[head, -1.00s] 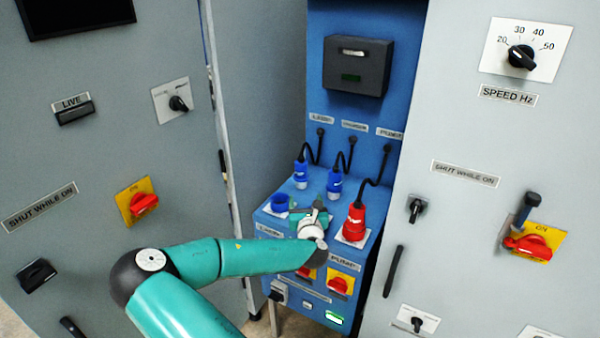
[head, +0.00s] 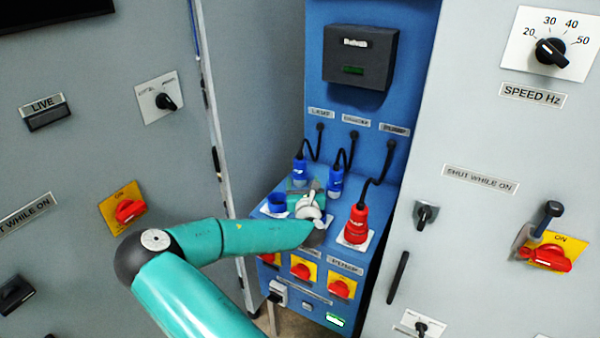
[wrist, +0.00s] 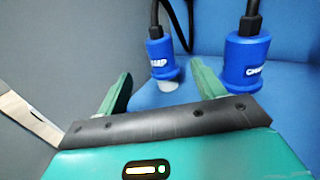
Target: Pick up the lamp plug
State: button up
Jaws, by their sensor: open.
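The lamp plug (head: 300,172) is the left one of two blue plugs on the blue sloped panel, with a black cable from its top. In the wrist view the lamp plug (wrist: 163,58) stands upright, with a pale lower end, ahead of and between my fingers. My gripper (wrist: 163,84) is open and empty. In the head view my gripper (head: 306,194) is just in front of the lamp plug and partly hides its base. I cannot tell whether a finger touches it.
The other blue plug (head: 336,180) stands close to the right; it also shows in the wrist view (wrist: 247,58). A red plug (head: 356,224) is farther right. An empty blue socket (head: 276,206) lies left of my gripper. Grey cabinets flank the recess.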

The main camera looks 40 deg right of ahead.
aim_at(301, 166)
jog(key=x, duration=0.5)
jog(key=shift+w+d, duration=0.15)
jog(key=shift+w, duration=0.1)
jog(key=shift+x, duration=2.7)
jog(key=shift+r, duration=0.2)
jog(key=c, duration=1.2)
